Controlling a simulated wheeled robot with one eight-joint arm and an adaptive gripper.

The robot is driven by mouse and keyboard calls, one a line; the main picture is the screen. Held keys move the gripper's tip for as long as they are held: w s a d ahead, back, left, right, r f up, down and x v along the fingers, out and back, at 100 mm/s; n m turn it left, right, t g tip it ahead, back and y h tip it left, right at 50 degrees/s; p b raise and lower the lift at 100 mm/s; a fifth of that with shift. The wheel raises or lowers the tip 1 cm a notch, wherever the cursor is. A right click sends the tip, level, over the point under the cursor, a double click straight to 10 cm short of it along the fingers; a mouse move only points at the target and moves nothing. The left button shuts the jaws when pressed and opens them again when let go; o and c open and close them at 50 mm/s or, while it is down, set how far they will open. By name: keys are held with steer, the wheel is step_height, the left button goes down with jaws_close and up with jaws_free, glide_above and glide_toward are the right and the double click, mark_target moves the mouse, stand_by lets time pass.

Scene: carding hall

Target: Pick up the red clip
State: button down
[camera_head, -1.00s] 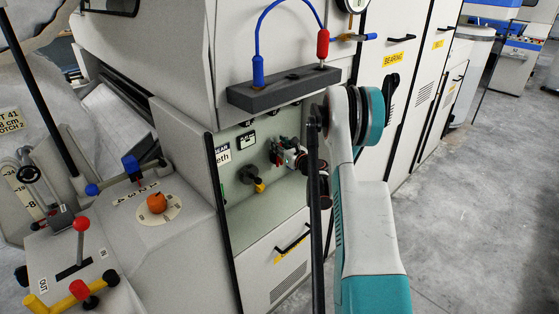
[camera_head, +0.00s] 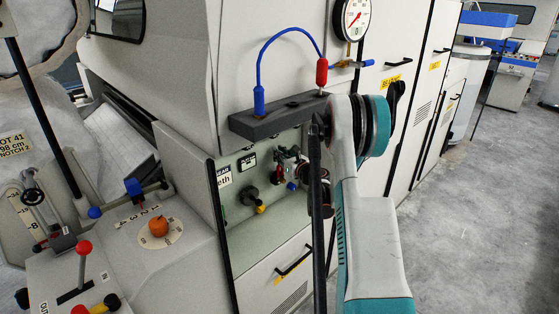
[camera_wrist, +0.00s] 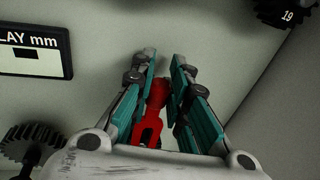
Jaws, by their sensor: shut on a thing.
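The red clip (camera_wrist: 150,118) shows in the wrist view, between the teal-padded fingers of my gripper (camera_wrist: 164,62). The fingers are shut on it, and its forked lower end points towards the wrist. A pale panel lies behind it; I cannot tell whether the clip touches that panel. In the head view my arm reaches into the recess of the grey machine and hides much of the gripper. Small red and dark parts show there, but I cannot tell the clip among them.
In the wrist view a dark gear (camera_wrist: 30,146) is at lower left, below a display plate (camera_wrist: 36,50). In the head view a dark ledge (camera_head: 277,117) with blue and red fittings overhangs the recess. A yellow-tipped knob (camera_head: 251,197) is left of my arm. Floor at right is clear.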

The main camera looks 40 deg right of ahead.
steer(key=shift+s+r, duration=0.2)
steer(key=shift+r, duration=0.65)
steer(key=s+a, duration=0.2)
steer(key=s, duration=1.5)
steer(key=shift+w+d+r+p, duration=0.35)
steer(key=shift+w+r, duration=0.4)
steer(key=shift+w, duration=1.95)
steer(key=shift+w+d+r+p, duration=0.25)
steer(key=shift+w+r+p, duration=0.4)
steer(key=shift+w, duration=2)
steer(key=shift+w+d+r+p, duration=0.3)
steer(key=shift+w+r, duration=0.55)
steer(key=shift+w, duration=1.85)
steer(key=shift+w+d, duration=0.1)
steer(key=shift+w, duration=0.3)
steer(key=shift+w+r, duration=0.1)
steer(key=shift+w, duration=0.1)
